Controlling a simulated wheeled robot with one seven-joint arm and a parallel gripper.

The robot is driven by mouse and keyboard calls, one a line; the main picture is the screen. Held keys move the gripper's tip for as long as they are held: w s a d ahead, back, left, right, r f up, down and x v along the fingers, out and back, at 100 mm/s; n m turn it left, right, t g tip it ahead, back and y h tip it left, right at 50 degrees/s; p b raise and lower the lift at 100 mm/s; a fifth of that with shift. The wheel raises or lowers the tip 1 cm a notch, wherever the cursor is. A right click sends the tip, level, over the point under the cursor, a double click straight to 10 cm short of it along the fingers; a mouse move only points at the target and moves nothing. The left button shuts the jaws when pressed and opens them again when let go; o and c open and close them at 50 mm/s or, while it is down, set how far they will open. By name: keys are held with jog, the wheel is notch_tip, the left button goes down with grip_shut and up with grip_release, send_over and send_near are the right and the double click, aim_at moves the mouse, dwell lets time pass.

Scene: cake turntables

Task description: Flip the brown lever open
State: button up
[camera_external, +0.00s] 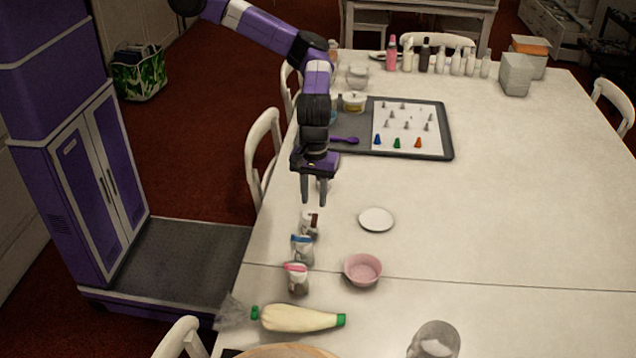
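Three small jars stand in a row near the table's left edge. The farthest jar (308,226) has a brown lever (315,219) at its top; it is too small to tell whether the lever is up or down. The middle jar (302,252) has a blue top and the nearest jar (297,281) has a pink top. My gripper (314,200) points down above and just behind the brown-lever jar. Its two fingers are apart with nothing seen between them, and it appears not to touch the jar.
A white dish (376,219) and a pink bowl (363,269) stand right of the jars. A piping bag (298,318) lies in front. A dark tray (447,140) with nozzles lies behind.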

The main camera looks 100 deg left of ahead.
aim_at(313, 222)
jog(key=shift+s+a+f, duration=0.1)
jog(key=shift+a+f, duration=0.05)
jog(key=shift+a, duration=0.1)
jog(key=shift+f, duration=0.35)
notch_tip(313, 222, down, 7)
jog(key=shift+r+p, duration=0.1)
jog(key=shift+p, duration=0.6)
jog(key=shift+c, duration=0.2)
